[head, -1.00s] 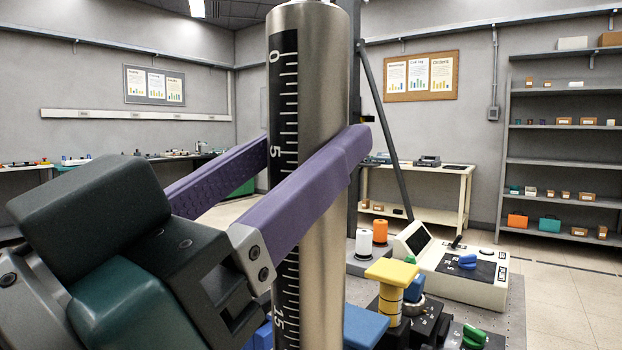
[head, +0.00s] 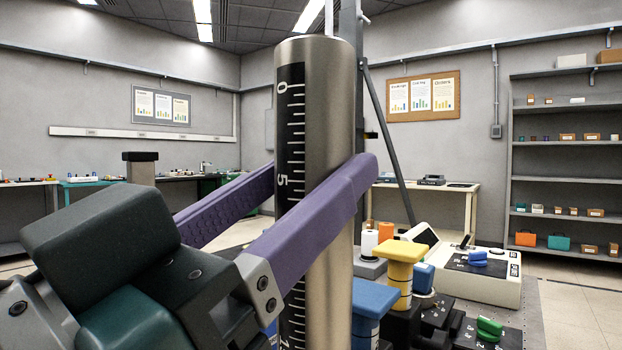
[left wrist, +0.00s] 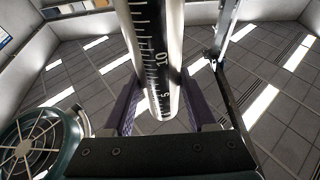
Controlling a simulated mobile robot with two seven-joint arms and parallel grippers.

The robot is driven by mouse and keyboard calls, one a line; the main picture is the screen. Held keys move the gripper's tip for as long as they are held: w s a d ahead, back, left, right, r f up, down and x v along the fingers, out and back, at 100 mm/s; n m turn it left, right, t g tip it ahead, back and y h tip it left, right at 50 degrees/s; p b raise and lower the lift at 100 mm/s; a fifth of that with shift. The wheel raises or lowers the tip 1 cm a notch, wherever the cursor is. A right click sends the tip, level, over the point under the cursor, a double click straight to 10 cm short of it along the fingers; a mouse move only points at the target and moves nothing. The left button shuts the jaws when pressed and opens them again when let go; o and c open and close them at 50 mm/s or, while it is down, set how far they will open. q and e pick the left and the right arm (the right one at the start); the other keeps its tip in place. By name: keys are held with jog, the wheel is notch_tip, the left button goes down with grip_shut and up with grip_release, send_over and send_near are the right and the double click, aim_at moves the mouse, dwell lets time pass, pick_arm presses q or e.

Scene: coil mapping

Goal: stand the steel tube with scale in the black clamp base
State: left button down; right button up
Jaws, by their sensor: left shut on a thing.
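The steel tube (head: 335,130) stands upright, close up in the middle of the head view. A black scale strip with white marks runs down its left side. My left gripper (head: 320,190) is shut on the tube, one purple finger in front and one behind. In the left wrist view the tube (left wrist: 150,50) also sits between the purple fingers (left wrist: 155,100). The tube's lower end is out of the head view. I cannot make out the black clamp base. My right gripper is not in view.
Behind the tube on the bench are a yellow-topped knob post (head: 402,265), a blue-topped post (head: 372,300), white and orange spools (head: 385,232), and a cream console (head: 485,282) with a blue knob. A dark upright post (head: 348,75) stands just behind the tube.

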pick_arm(q)
jog(key=shift+f+b, duration=1.5)
jog(key=shift+f, duration=0.6)
jog(key=shift+c, duration=1.8)
grip_release()
jog(key=shift+o, duration=1.2)
jog(key=v, duration=1)
jog(key=shift+b, duration=0.4)
